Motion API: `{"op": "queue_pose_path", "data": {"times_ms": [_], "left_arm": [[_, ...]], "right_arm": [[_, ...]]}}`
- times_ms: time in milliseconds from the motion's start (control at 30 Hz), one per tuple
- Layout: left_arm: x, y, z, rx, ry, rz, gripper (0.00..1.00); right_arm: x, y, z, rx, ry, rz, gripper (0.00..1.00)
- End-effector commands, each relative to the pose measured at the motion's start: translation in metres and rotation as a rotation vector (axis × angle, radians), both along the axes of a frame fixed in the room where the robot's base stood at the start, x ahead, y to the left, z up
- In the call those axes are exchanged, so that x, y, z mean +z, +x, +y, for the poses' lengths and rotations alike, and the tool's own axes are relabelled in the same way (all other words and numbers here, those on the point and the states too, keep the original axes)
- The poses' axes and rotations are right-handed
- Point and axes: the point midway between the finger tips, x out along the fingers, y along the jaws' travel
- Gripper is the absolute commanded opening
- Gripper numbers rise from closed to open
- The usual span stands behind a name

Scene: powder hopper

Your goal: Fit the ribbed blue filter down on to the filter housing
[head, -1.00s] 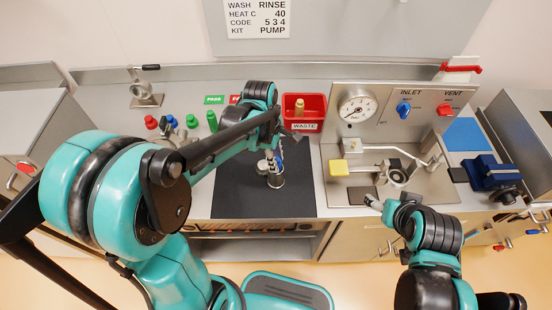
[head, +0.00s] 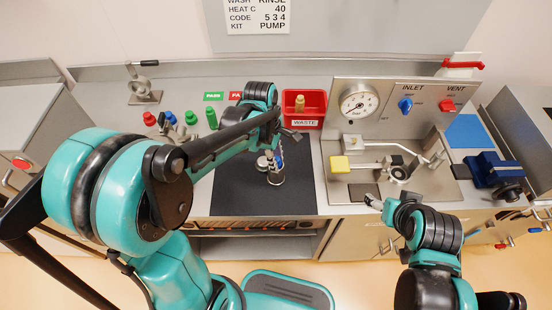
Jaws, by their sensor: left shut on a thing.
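The ribbed blue filter shows only as a small blue patch (head: 280,160) under my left gripper (head: 279,141), mostly hidden by the gripper and forearm. My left gripper points down over the dark mat and is shut on it. A small metal upright, which looks like the filter housing (head: 276,178), stands on the mat directly below the blue patch. I cannot tell whether the two touch or are apart. My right gripper (head: 371,201) is at the front edge of the bench, away from the filter; its finger opening is too small to tell.
A dark mat (head: 235,190) lies around the housing. A red waste bin (head: 303,122) stands behind it. A gauge panel (head: 358,104) and yellow-handled pipework (head: 340,163) are at the right, with a blue vice (head: 494,168) beyond.

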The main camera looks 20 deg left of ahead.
Motion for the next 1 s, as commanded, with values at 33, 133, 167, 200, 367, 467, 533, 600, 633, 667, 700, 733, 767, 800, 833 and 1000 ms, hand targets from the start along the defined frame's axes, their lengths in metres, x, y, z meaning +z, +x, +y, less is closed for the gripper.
{"op": "queue_pose_path", "data": {"times_ms": [33,133,167,200,367,467,533,600,633,667,700,733,767,800,833,1000], "left_arm": [[-0.003,0.000,0.000,0.000,0.000,0.000,0.00],[-0.006,0.000,0.000,0.000,0.000,0.000,0.00],[-0.007,0.000,0.000,0.000,0.000,0.000,0.00],[-0.008,0.000,0.000,0.000,0.000,0.000,0.00],[-0.008,0.000,0.000,0.000,0.000,0.000,0.00],[-0.008,0.000,0.000,0.000,0.000,0.000,0.31],[-0.008,0.000,0.000,0.000,0.000,0.000,0.50],[-0.008,0.000,0.000,0.000,0.000,0.000,0.53],[-0.008,0.000,0.000,0.000,0.000,0.000,0.53],[-0.008,0.000,0.000,0.000,0.000,0.000,0.53],[-0.008,0.000,0.000,0.000,0.000,0.000,0.53],[-0.008,0.000,0.000,0.000,0.000,0.000,0.53],[-0.008,0.000,0.000,0.000,0.000,0.000,0.53],[-0.008,0.000,0.000,0.000,0.000,0.000,0.53],[-0.007,0.000,0.000,0.000,0.000,0.000,0.53],[0.006,0.000,0.002,0.000,0.000,0.000,0.53]], "right_arm": [[-0.002,0.000,0.000,0.000,0.000,0.000,0.71],[-0.005,0.000,0.000,0.000,0.000,0.000,0.71],[-0.006,0.000,0.000,0.000,0.000,0.000,0.71],[-0.007,0.000,0.000,0.000,0.000,0.000,0.71],[-0.006,0.000,0.000,0.000,0.000,0.000,0.71],[-0.006,0.000,0.000,0.000,0.000,0.000,0.71],[-0.006,0.000,0.000,0.000,0.000,0.000,0.71],[-0.006,0.000,0.000,0.000,0.000,0.000,0.71],[-0.006,0.000,0.000,0.000,0.000,0.000,0.71],[-0.006,0.000,0.000,0.000,0.000,0.000,0.71],[-0.006,0.000,0.000,0.000,0.000,0.000,0.71],[-0.006,0.000,0.000,0.000,0.000,0.000,0.71],[-0.006,0.000,0.000,0.000,0.000,0.000,0.71],[-0.006,0.000,0.000,0.000,0.000,0.000,0.71],[-0.006,0.000,0.000,0.000,0.000,0.000,0.71],[-0.006,0.000,0.000,0.000,0.000,0.000,0.71]]}}
